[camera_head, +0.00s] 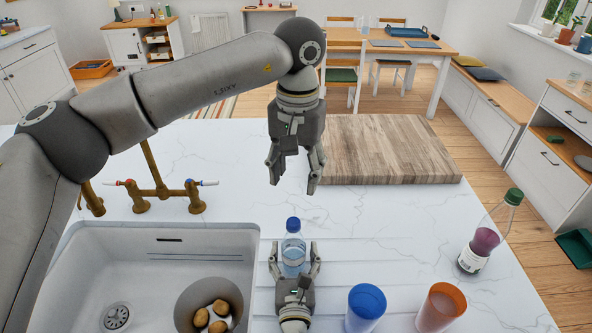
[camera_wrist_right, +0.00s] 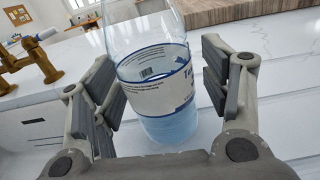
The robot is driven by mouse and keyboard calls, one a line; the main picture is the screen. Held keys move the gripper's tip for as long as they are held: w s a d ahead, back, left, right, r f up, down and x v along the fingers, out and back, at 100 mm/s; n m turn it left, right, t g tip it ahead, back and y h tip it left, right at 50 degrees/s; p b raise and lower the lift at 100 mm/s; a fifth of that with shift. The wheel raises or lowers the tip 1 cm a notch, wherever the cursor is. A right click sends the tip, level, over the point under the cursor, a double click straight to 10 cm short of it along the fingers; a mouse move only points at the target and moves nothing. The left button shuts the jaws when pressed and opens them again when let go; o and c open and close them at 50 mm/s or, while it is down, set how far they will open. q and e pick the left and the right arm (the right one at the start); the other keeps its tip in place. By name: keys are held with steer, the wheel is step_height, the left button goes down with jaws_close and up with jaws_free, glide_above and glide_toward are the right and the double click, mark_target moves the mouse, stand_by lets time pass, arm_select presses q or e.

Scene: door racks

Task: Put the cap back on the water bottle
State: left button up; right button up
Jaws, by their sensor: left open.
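The clear water bottle (camera_head: 293,254) stands upright on the white counter beside the sink, with a white label and bluish water inside. A blue cap (camera_head: 293,225) shows at its top in the head view. The bottle (camera_wrist_right: 158,85) fills the middle of the right wrist view, where its top is out of frame. My right gripper (camera_head: 294,262) is open, its fingers on either side of the bottle with gaps visible at both sides. My left gripper (camera_head: 294,178) is open and empty, hanging fingers down above the counter, higher up the picture than the bottle.
A wooden board (camera_head: 385,150) lies behind right. A blue cup (camera_head: 366,306) and an orange cup (camera_head: 440,306) stand right of the bottle. A green-capped bottle (camera_head: 490,235) stands near the right edge. The sink (camera_head: 160,247) holds a bowl (camera_head: 193,297) of potatoes. Brass taps (camera_head: 160,190) rise behind it.

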steer(key=shift+s, duration=0.1)
steer(key=s, duration=1.1)
steer(key=shift+s, duration=0.4)
steer(key=shift+r, duration=0.1)
